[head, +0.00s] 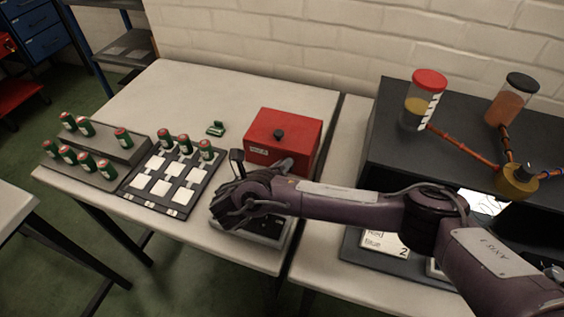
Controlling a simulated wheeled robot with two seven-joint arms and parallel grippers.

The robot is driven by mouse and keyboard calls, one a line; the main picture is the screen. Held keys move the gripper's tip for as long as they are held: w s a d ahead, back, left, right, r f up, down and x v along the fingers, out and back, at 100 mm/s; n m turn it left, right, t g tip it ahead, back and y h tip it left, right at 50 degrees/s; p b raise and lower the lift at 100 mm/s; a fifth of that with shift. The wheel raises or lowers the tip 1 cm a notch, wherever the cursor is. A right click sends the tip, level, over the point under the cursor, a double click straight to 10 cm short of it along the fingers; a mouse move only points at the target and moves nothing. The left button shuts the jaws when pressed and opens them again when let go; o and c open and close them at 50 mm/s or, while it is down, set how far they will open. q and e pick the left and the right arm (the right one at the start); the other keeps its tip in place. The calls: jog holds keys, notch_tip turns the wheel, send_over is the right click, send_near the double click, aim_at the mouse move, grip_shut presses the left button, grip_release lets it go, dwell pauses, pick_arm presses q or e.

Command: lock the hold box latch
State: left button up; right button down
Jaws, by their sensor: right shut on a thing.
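The hold box is a red box (297,127) with a black knob on its lid, standing at the right end of the left table. Its lid looks closed. A white label shows on its front. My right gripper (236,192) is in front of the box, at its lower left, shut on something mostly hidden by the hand. A dark upright piece (237,157) rises at the far side of the hand; I cannot tell whether it is the latch. The latch cannot be made out. My left gripper is not in view.
A dark grey device (262,240) lies partly under my right forearm. Left are a black tray (137,191) with white squares, several green cylinders with red caps, and one lying green cylinder (215,128). Jars (424,100) and pipes stand on the dark right bench. The left table's back is clear.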

dwell(0.3)
jog(key=c, duration=1.5)
grip_release()
jog(key=shift+a, duration=0.1)
jog(key=shift+s+a, duration=0.15)
jog(key=shift+s, duration=0.1)
jog(key=p+v, duration=0.1)
jog(key=v, duration=0.3)
jog(key=shift+s+a+r, duration=0.15)
jog(key=shift+s+r, duration=0.05)
jog(key=shift+r, duration=0.05)
jog(key=shift+p+v, duration=0.95)
jog(key=shift+p, duration=0.1)
jog(key=shift+s+a+r+p, duration=0.1)
jog(key=shift+s+a+p, duration=0.05)
jog(key=shift+s+p, duration=0.15)
